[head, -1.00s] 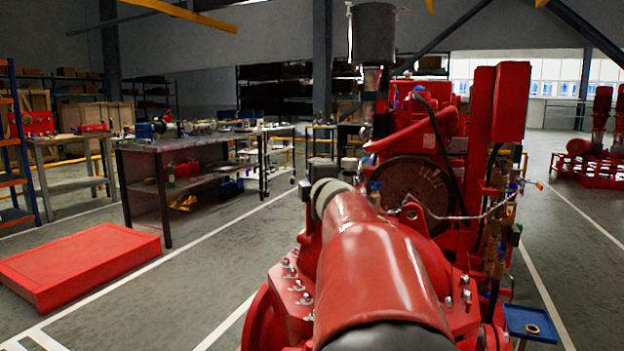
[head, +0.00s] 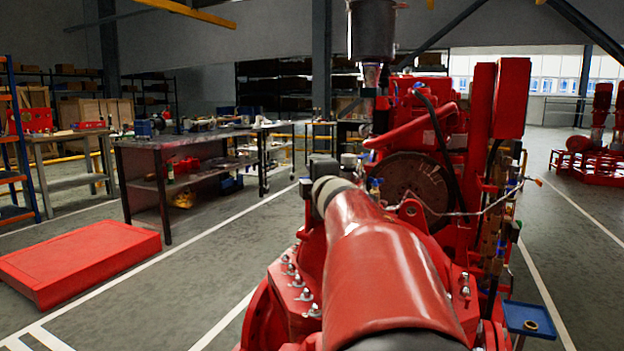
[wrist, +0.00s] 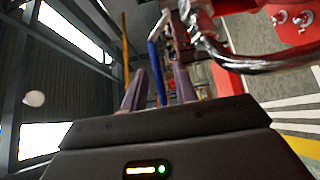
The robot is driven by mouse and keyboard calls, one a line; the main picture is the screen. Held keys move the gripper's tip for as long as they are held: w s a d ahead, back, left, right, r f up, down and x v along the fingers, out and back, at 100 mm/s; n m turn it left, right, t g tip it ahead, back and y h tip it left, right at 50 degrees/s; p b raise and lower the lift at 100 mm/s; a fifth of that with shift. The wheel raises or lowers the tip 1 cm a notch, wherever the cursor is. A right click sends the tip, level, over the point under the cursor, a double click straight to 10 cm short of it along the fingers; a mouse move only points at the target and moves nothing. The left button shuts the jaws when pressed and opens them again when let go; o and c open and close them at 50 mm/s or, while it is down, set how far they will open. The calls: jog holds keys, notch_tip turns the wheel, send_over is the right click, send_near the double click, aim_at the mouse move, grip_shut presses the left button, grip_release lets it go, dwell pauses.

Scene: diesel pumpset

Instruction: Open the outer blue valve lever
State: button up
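In the wrist view a blue lever (wrist: 154,62) runs upright in the picture, on or by metal fittings. My gripper (wrist: 160,80) is open, with its two purple-grey fingers apart. The lever shows in the gap between them. I cannot tell how deep it sits there or whether a finger touches it. In the head view the red pumpset (head: 380,250) fills the middle, with small blue parts on its right-hand pipework (head: 513,186). Which of these is the outer lever is too small to tell. My gripper cannot be made out in the head view.
A curved silver pipe (wrist: 255,62) and red machine parts lie close on the right in the wrist view. In the head view a small blue tray (head: 528,319) is at the lower right. A red platform (head: 80,262) and workbench (head: 145,165) stand left, with open floor between.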

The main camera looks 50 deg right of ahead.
jog(key=v, duration=0.6)
jog(key=shift+s+a, duration=0.2)
jog(key=shift+s, duration=0.15)
